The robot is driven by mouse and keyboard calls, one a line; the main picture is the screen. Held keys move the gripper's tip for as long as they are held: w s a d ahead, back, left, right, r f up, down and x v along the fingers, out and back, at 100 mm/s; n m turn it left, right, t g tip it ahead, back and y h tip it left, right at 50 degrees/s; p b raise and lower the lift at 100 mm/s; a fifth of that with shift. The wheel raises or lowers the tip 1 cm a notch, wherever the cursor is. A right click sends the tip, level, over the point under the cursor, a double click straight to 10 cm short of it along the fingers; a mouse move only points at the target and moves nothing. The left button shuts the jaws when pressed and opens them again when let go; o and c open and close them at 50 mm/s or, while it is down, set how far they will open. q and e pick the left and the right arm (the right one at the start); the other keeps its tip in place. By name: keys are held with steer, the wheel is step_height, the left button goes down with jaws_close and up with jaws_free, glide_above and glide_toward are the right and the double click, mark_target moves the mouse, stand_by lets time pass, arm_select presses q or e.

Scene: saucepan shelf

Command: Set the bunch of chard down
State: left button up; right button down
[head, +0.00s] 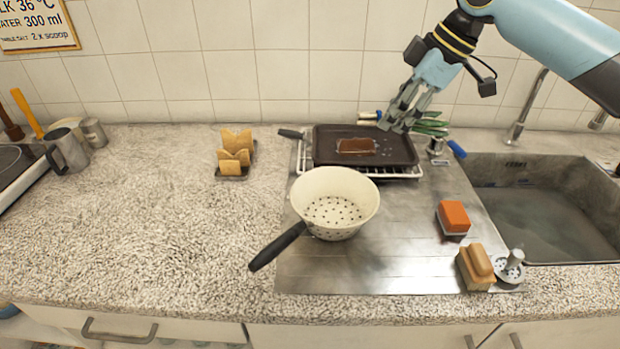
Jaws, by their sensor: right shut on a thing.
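The bunch of chard (430,127) shows at the back of the counter, behind the dark tray. Its green leaves point right and its pale stems stick out to the left of the gripper. My right gripper (399,116) comes down from the upper right and is shut on the chard around its middle. The fingers hide part of the bunch. I cannot tell whether the chard touches the surface below it. My left gripper is not in view.
A dark tray (328,150) with a brown block lies on a white rack in front of the chard. A cream perforated pan (336,190) stands nearer. The sink (545,200) is at right, with a faucet (525,105) behind. The left counter has free room.

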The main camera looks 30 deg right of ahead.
steer(key=shift+s+d+f, duration=0.15)
steer(key=shift+d+f, duration=0.1)
steer(key=shift+d, duration=0.15)
steer(key=w+a+f+p, duration=0.2)
steer(key=w+a+f, duration=0.1)
steer(key=a+f, duration=0.7)
steer(key=shift+w+a+f+p, duration=0.35)
steer(key=shift+w+a+f, duration=0.05)
steer(key=shift+f, duration=0.1)
steer(key=shift+f, duration=0.1)
steer(key=shift+f, duration=0.4)
steer(key=shift+f, duration=0.1)
steer(key=c, duration=0.9)
jaws_free()
steer(key=shift+c, duration=0.2)
